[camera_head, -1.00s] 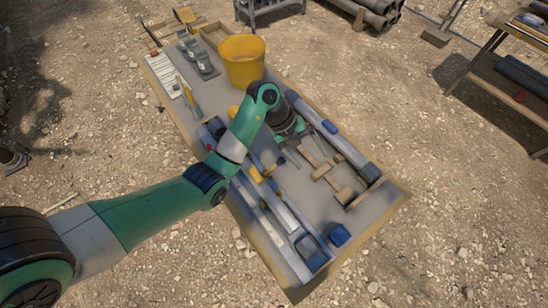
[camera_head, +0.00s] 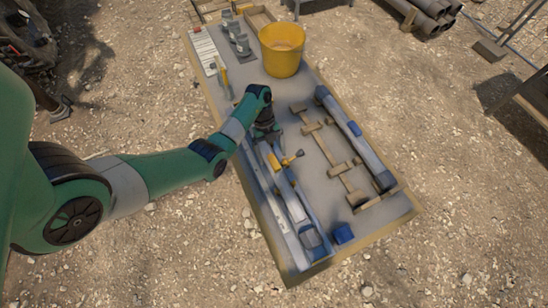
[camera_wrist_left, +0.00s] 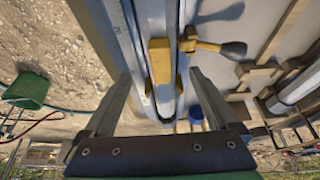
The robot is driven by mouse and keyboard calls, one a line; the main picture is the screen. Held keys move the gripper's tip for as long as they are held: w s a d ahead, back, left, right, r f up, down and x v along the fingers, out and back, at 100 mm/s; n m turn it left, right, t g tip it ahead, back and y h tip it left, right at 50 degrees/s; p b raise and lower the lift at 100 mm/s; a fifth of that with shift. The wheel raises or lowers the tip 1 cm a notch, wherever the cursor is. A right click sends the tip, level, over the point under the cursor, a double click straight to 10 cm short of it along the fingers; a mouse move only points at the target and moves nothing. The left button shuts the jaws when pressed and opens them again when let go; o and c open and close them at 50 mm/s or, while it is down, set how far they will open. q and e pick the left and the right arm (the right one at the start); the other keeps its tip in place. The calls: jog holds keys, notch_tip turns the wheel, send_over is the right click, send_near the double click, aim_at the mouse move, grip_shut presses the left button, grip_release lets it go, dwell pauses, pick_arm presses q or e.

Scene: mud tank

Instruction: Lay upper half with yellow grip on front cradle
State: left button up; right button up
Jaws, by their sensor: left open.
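The upper half is a long grey rail-like piece (camera_head: 290,196) on the left part of the table, with a yellow grip (camera_head: 275,162) on top. In the left wrist view the yellow grip (camera_wrist_left: 160,60) is between my fingers, with space visible on both sides. My left gripper (camera_wrist_left: 160,73) is open and empty, close above the piece; in the head view it (camera_head: 268,138) is partly hidden by its own wrist. A wooden cradle frame (camera_head: 340,168) with cross blocks lies to the right, its middle bare. I cannot tell which block is the front cradle. My right gripper is out of view.
A long grey tube (camera_head: 360,143) with blue parts lies along the table's right side. A yellow bucket (camera_head: 282,50) stands at the back. A blue block (camera_head: 343,233) sits near the front edge.

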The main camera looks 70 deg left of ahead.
aim_at(274, 161)
pick_arm(q)
jog(key=b+x, duration=0.2)
jog(key=x, duration=0.3)
jog(key=shift+a+f, duration=0.15)
jog(key=shift+f, duration=0.05)
jog(key=shift+w+r, duration=0.1)
grip_shut()
